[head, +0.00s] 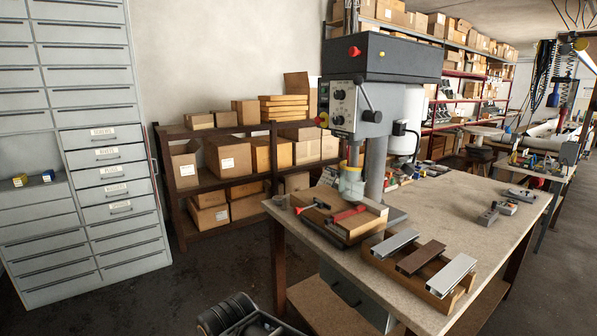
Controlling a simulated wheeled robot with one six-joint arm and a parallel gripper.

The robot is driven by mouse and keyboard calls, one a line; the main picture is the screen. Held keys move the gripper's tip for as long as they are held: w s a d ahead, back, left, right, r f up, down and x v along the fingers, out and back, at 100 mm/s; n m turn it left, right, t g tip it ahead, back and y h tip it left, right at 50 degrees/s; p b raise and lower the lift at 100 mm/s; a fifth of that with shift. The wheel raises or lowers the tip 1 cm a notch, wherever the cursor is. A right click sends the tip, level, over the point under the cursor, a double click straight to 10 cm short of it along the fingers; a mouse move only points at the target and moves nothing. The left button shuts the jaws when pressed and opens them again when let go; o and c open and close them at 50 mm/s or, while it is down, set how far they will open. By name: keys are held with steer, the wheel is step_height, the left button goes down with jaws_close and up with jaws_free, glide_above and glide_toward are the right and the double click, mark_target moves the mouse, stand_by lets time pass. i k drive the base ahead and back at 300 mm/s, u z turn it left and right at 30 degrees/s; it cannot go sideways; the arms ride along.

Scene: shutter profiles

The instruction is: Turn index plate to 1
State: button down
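I cannot make out an index plate or its numbers for certain. A drill press (346,112) stands on the workbench. Under its spindle, a wooden fixture (345,228) carries a red-tipped lever (312,206) at its left and a red clamp (347,214) near its front. A yellowish round part (351,184) sits around the spindle's lower end, above the fixture. Any marks on these parts are too small to read. In front of the fixture, a wooden rack (440,298) holds two silver profiles (394,243) and one brown profile (420,257). My gripper is not in view.
The workbench (480,215) has bare room right of the press, with small metal parts (488,216) near its right edge. Grey drawer cabinets (100,130) stand at left. Shelves with cardboard boxes (228,157) stand behind. Floor (140,310) shows clear at lower left.

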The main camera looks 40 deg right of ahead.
mark_target(520, 193)
steer(key=z, duration=3.5)
steer(key=k, duration=0.6)
steer(key=z, duration=0.6)
steer(key=i, duration=3.65)
steer(key=u, duration=0.55)
steer(key=i, duration=1.95)
steer(key=u, duration=1.8)
steer(key=i, duration=1.3)
steer(key=u, duration=1.05)
